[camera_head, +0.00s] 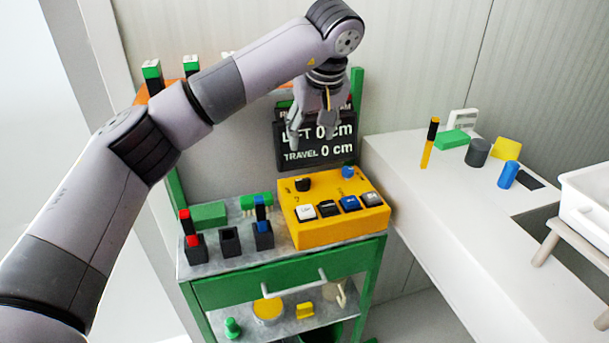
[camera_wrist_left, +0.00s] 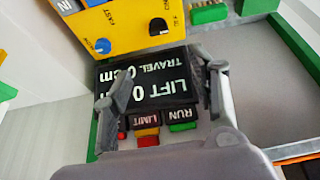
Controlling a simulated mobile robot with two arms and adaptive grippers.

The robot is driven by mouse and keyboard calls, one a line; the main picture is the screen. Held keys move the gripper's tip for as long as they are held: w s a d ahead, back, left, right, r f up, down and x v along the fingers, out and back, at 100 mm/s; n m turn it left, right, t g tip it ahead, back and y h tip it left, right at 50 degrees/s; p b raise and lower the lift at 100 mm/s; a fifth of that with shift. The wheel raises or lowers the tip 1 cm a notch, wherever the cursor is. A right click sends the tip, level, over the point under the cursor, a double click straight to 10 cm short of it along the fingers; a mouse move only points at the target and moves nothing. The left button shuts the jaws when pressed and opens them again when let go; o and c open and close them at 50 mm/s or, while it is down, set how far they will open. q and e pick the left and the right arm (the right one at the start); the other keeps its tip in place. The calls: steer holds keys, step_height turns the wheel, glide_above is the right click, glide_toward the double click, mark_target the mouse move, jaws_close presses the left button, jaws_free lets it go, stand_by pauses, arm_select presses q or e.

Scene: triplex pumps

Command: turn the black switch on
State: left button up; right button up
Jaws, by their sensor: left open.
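The yellow control box (camera_head: 335,232) sits on the green-framed bench. On its top are a black knob (camera_head: 303,184), a blue knob (camera_head: 347,172) and a row of white, black, blue and dark rocker switches, including a black rocker (camera_head: 328,208). My left gripper (camera_head: 311,132) is open and empty, above and behind the box, in front of the display reading LIFT 0 cm, TRAVEL 0 cm. In the left wrist view, the black knob (camera_wrist_left: 158,26) lies beyond the open fingers (camera_wrist_left: 158,80), apart from them. The rockers are mostly out of that view. My right gripper is not in view.
The display panel (camera_head: 315,153) stands close behind the box. Red, black and blue pieces in black holders (camera_head: 230,241) stand left of the box. A white counter (camera_head: 440,200) at right carries small coloured blocks and cylinders. A drawer and shelf are below the bench top.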

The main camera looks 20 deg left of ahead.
mark_target(303, 179)
arm_select(q)
steer(key=p+x, duration=0.2)
steer(key=x, duration=1.4)
steer(key=shift+f, duration=0.35)
steer(key=c, duration=1.2)
steer(key=shift+o, duration=0.2)
